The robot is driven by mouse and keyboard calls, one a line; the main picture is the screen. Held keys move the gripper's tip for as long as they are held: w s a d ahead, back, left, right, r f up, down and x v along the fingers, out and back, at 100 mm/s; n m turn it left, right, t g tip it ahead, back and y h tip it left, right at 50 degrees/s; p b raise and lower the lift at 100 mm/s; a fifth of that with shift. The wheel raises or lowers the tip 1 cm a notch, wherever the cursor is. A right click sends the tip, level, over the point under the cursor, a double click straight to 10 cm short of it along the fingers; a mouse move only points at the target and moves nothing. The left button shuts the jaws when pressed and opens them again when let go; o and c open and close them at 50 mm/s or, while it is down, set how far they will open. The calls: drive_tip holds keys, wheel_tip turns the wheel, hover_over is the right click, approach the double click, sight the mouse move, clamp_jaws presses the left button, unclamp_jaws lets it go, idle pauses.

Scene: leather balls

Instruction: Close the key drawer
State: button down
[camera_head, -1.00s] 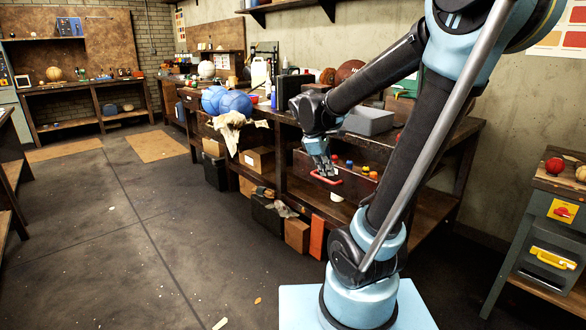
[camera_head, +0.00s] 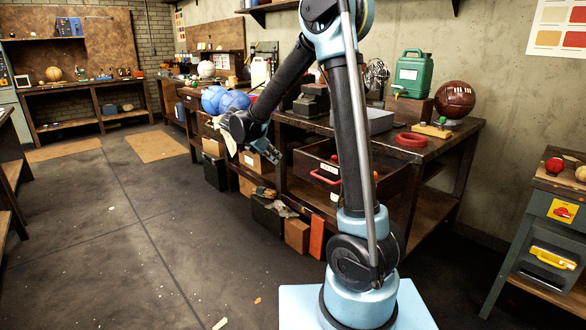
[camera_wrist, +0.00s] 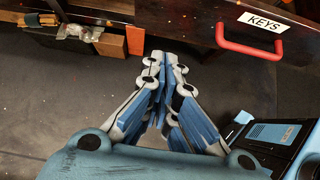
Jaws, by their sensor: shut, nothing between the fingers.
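The key drawer (camera_head: 305,165) sits under the right-hand part of the workbench in the head view and stands pulled out, its inside partly visible behind my arm. Its red handle (camera_head: 325,178) is on the front. In the wrist view the white KEYS label (camera_wrist: 264,21) and the red handle (camera_wrist: 249,45) show at the upper right. My gripper (camera_head: 274,156) is shut and empty, in the air to the left of the drawer front and apart from the handle. Its fingers (camera_wrist: 166,62) come together in the wrist view, left of the handle.
Boxes (camera_head: 297,234) stand below on the floor.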

approach(299, 171)
wheel_tip(299, 171, down, 2)
drive_tip(key=s, duration=0.1)
drive_tip(key=shift+w+d+f, duration=0.2)
drive_tip(key=shift+w+d, duration=0.4)
drive_tip(key=shift+d, duration=0.1)
drive_tip(key=shift+w+d+f, duration=0.25)
drive_tip(key=shift+w+d, duration=0.4)
